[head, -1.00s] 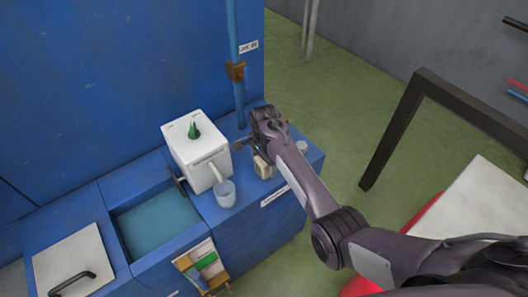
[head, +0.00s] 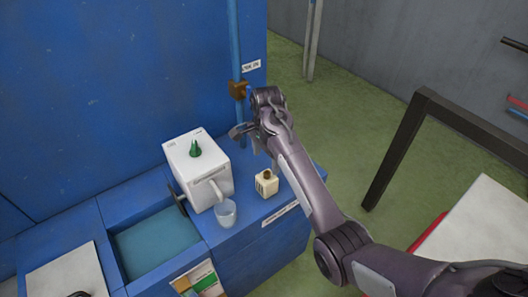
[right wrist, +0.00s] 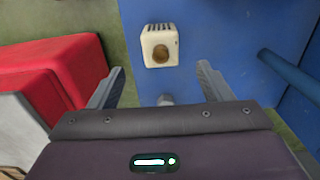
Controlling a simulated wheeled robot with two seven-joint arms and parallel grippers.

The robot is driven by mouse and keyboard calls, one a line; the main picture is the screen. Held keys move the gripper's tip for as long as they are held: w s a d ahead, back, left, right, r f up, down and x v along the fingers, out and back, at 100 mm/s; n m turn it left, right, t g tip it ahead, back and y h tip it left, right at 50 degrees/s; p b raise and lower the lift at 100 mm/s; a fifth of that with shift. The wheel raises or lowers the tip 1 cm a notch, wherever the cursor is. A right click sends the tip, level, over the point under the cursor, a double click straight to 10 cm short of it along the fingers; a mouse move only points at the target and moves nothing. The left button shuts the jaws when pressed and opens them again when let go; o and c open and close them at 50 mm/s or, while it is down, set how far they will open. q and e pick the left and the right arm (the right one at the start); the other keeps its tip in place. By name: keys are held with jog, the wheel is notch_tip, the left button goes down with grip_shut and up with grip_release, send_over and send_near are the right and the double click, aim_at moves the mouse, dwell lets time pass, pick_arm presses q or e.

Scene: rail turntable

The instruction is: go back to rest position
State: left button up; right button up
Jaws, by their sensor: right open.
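My right gripper (head: 240,134) is open and empty, raised above the blue counter (head: 262,238) beside the white machine. In the right wrist view its two fingers (right wrist: 160,86) stand wide apart. A small cream box with a round brown top (head: 266,184) stands on the counter, below and apart from the gripper. It also shows in the right wrist view (right wrist: 160,46), beyond the fingertips. My left gripper does not show in the head view.
A white machine (head: 188,168) with a green knob and a spout stands on the counter, a clear cup (head: 226,212) at its spout. A blue pipe with a brown fitting (head: 238,89) runs down the wall. A sink (head: 155,240) lies left; a dark frame (head: 396,150) stands right.

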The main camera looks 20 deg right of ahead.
jog(key=s+d+f+n+t, duration=0.1)
jog(key=s+f+n, duration=0.25)
jog(key=s, duration=0.45)
jog(key=s+d+f+n+t, duration=0.1)
jog(key=s+d+f+n, duration=0.15)
jog(key=s+n, duration=0.35)
jog(key=s+r+n+t, duration=0.1)
jog(key=s+r+n, duration=0.15)
jog(key=s, duration=0.45)
jog(key=s+r+n+t, duration=0.1)
jog(key=s+r+n, duration=0.1)
jog(key=s+n, duration=0.35)
jog(key=s+f+m+g, duration=0.1)
jog(key=s+f+g, duration=0.15)
jog(key=f, duration=2.75)
jog(key=s+d+f, duration=0.3)
jog(key=s+f, duration=1.5)
jog(key=s, duration=0.2)
jog(key=shift+s+f, duration=0.25)
jog(key=shift+g, duration=0.25)
